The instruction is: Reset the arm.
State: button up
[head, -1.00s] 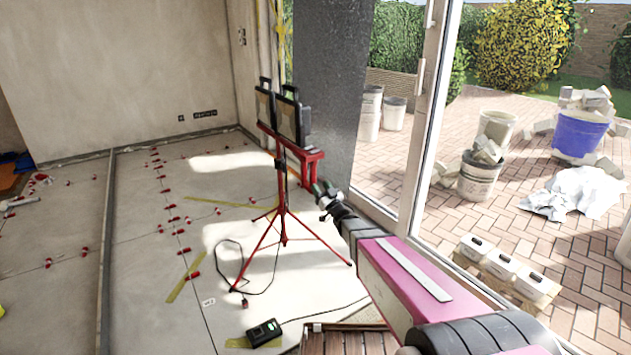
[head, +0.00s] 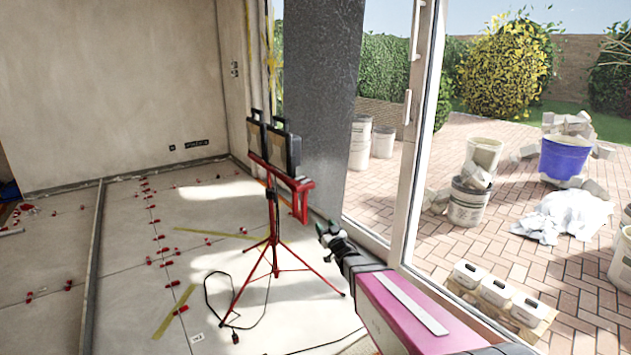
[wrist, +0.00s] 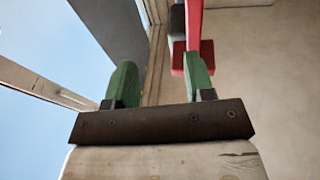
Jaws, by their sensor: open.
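My gripper (head: 323,229) is at the end of my pink arm, raised in front of the glass door and just right of the red work-light tripod in the head view. In the wrist view, its two green fingers (wrist: 155,82) stand apart with nothing between them. The red work-light stand (head: 273,215) carries two black lamps. A red part of it (wrist: 190,55) seems to show behind the right finger in the wrist view; whether they touch cannot be told.
Red levelling clips (head: 165,250) dot the tile joints on the floor to the left. A cable (head: 215,300) lies by the tripod. A grey pillar (head: 320,100) and sliding door frame (head: 412,130) stand close to my arm. Buckets (head: 469,200) and white canisters (head: 496,292) are outside.

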jog(key=s+d+f+m+g+h, duration=0.2)
jog(key=s+d+f+g+h, duration=0.2)
jog(key=d+h, duration=0.15)
jog(key=s+d+f+m+g+h, duration=0.2)
jog(key=s+d+f+g+h, duration=0.2)
jog(key=d, duration=0.3)
jog(key=s+d+f+g, duration=0.1)
jog(key=s+d+g, duration=0.1)
jog(key=s+g, duration=0.8)
jog(key=s+y, duration=0.1)
jog(key=s, duration=0.7)
jog(key=shift+s+d+m, duration=0.15)
jog(key=shift+d+m, duration=0.05)
jog(key=shift+m, duration=0.1)
jog(key=shift+f, duration=0.1)
